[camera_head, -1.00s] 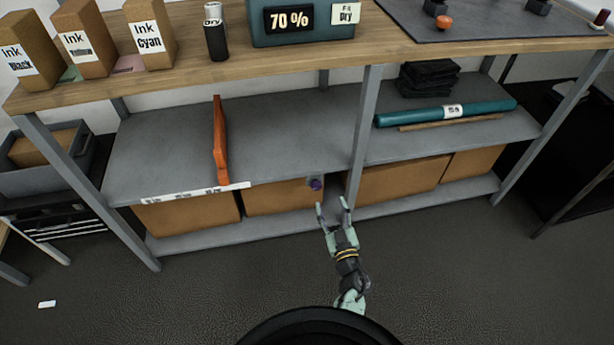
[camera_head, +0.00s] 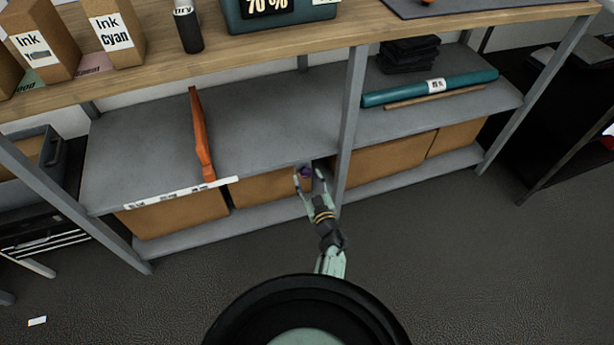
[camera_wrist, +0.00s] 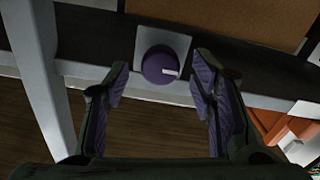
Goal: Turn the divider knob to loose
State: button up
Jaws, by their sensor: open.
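The divider knob (camera_wrist: 160,66) is a round purple knob with a white pointer mark on a light square plate. In the wrist view it sits between and just beyond my open fingers, with its mark toward the right of the picture. In the head view the knob (camera_head: 305,172) is on the front edge of the middle shelf, left of the central post. My gripper (camera_head: 310,174) is open at the knob, one finger on each side; I cannot tell contact. The orange divider (camera_head: 202,140) stands upright on the middle shelf. A white label strip (camera_head: 165,194) runs along the shelf edge.
The grey central post (camera_head: 348,125) stands close to the right of my gripper. Cardboard boxes (camera_head: 175,214) fill the lower shelf behind it. A teal roll (camera_head: 425,88) lies on the right shelf.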

jog(key=shift+x, duration=0.9)
jog(key=shift+c, duration=0.2)
jog(key=c, duration=1.1)
